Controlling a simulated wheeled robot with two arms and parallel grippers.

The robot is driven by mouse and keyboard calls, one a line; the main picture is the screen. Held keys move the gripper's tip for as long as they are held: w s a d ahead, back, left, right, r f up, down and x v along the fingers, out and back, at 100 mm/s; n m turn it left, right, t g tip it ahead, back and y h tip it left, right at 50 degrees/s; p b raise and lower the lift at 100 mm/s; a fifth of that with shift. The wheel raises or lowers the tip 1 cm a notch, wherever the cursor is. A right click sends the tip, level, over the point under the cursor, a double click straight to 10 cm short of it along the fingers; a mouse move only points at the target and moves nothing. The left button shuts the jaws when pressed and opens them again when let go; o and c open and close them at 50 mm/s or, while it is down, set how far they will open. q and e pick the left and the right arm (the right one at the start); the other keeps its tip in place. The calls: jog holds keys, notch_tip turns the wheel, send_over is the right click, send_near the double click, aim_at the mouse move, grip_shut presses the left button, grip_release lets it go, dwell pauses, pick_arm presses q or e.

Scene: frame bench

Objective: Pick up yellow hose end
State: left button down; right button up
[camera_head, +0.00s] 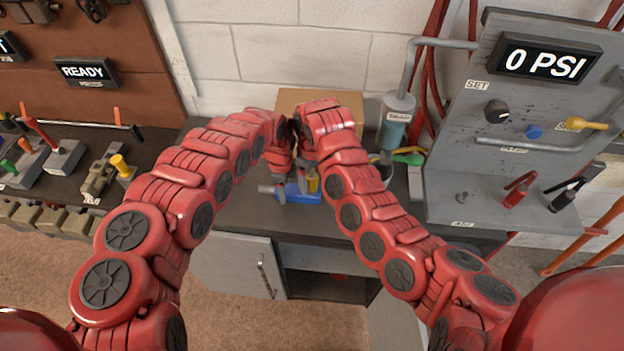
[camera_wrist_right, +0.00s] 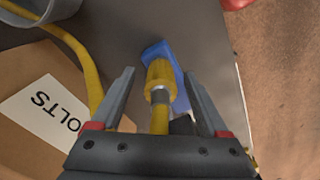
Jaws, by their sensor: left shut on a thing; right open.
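The yellow hose end (camera_wrist_right: 160,82), with a grey metal collar, shows in the right wrist view. My right gripper (camera_wrist_right: 159,76) is open, its fingers on either side of the hose end with gaps between. A blue block (camera_wrist_right: 178,98) lies directly behind the hose end; it also shows on the bench in the head view (camera_head: 304,197). My left gripper (camera_head: 278,188) is low over the bench at the block's left side. It is shut, seemingly on the blue block, but the contact is mostly hidden. In the head view my arms cover much of the hose end.
A cardboard box (camera_wrist_right: 30,75) labelled BOLTS stands close beside my right gripper. A grey container (camera_wrist_right: 45,20) with the yellow hose is near it. A grey panel (camera_head: 450,170) with knobs and a 0 PSI display (camera_head: 548,62) stands right. Tools line the left bench.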

grip_shut()
dwell(0.4)
notch_tip(320, 180, up, 9)
jog(key=shift+w, duration=0.1)
jog(key=shift+r, duration=2.9)
pick_arm(q)
jog(key=shift+c, duration=0.6)
grip_release()
